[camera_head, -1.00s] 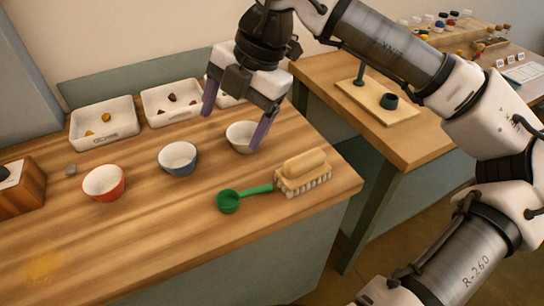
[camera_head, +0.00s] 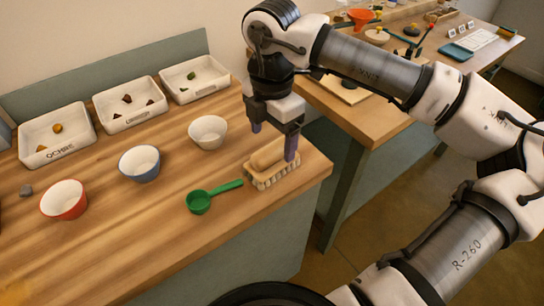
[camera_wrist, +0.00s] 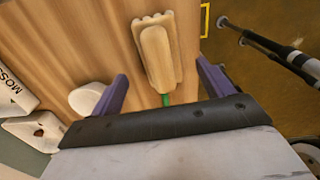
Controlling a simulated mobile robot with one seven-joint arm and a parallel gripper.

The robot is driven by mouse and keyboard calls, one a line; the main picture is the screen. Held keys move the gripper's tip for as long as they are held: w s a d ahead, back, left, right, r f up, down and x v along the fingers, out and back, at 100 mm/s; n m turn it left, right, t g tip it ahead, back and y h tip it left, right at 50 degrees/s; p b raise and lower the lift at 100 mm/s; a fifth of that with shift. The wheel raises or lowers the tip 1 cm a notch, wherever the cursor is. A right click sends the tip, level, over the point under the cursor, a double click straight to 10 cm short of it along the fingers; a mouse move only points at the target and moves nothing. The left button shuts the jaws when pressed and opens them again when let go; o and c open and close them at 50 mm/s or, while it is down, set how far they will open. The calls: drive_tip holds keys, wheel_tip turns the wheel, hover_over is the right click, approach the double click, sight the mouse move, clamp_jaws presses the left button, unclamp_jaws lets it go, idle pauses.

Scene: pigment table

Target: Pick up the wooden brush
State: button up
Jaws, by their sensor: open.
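The wooden brush (camera_head: 269,164) lies near the right end of the wooden table, its pale handle uppermost and its bristles down on the tabletop. My gripper (camera_head: 273,145) is open above the brush in the head view, pointing down, with its purple fingers apart. In the wrist view, the brush (camera_wrist: 157,55) lies ahead of the gap between the open fingers of my gripper (camera_wrist: 160,85). Nothing is held. In the head view, one finger hides a small part of the brush's far right end.
A green scoop (camera_head: 200,201) lies just left of the brush, its handle pointing towards it. A white bowl (camera_head: 208,132), a blue bowl (camera_head: 139,163) and a red bowl (camera_head: 63,199) stand further left. White pigment trays (camera_head: 130,104) line the back. The table's right edge is close by.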

sight(272, 147)
drive_tip(key=shift+f+p, duration=0.6)
drive_tip(key=shift+f, duration=1.75)
drive_tip(key=c, duration=1.1)
drive_tip(key=shift+r, duration=0.1)
wheel_tip(272, 147, up, 20)
drive_tip(key=shift+b, duration=1.05)
drive_tip(key=o, duration=0.5)
drive_tip(key=c, duration=0.4)
